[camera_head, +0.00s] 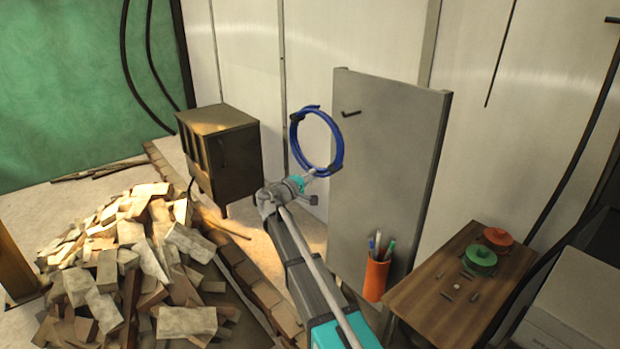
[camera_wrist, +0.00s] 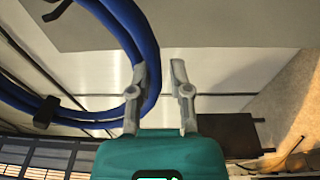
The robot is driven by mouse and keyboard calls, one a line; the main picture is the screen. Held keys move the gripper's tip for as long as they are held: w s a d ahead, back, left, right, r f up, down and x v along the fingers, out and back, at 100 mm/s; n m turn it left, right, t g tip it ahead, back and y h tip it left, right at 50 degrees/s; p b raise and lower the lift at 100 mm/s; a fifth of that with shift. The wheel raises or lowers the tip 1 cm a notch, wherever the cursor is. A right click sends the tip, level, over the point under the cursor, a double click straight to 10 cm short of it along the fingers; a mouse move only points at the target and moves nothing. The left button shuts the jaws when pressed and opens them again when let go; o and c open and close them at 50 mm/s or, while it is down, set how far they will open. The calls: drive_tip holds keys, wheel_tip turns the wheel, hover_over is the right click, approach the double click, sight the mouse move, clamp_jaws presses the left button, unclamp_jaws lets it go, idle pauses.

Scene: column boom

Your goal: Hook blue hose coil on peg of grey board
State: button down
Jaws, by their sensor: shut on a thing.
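The blue hose coil (camera_head: 340,148) is a ring with dark bands, held up at its lower edge by my gripper (camera_head: 313,174). In the wrist view the hose (camera_wrist: 147,45) runs by the left finger of my gripper (camera_wrist: 161,66), and the ring extends to the left. The grey board (camera_head: 395,150) stands upright on the right in the head view. Its dark peg (camera_head: 350,114) sticks out near the upper left edge. The coil's right side overlaps the board's left edge in the picture, below and left of the peg. Depth between coil and peg is unclear.
An orange pen holder (camera_head: 376,280) is on the board's lower part. A wooden table (camera_head: 430,290) with red and green round items stands at right. A dark metal cabinet (camera_head: 222,150) stands behind left. A rubble pile (camera_head: 140,260) covers the left floor.

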drive_tip(key=w+d+f+b, duration=0.3)
drive_tip(key=w+d, duration=0.5)
drive_tip(key=d, duration=0.4)
drive_tip(key=shift+w+f, duration=0.25)
drive_tip(key=shift+w, duration=0.05)
idle(2.8)
drive_tip(key=shift+b, duration=0.3)
idle(0.5)
drive_tip(key=shift+c, duration=2.4)
unclamp_jaws()
drive_tip(key=shift+a, duration=0.1)
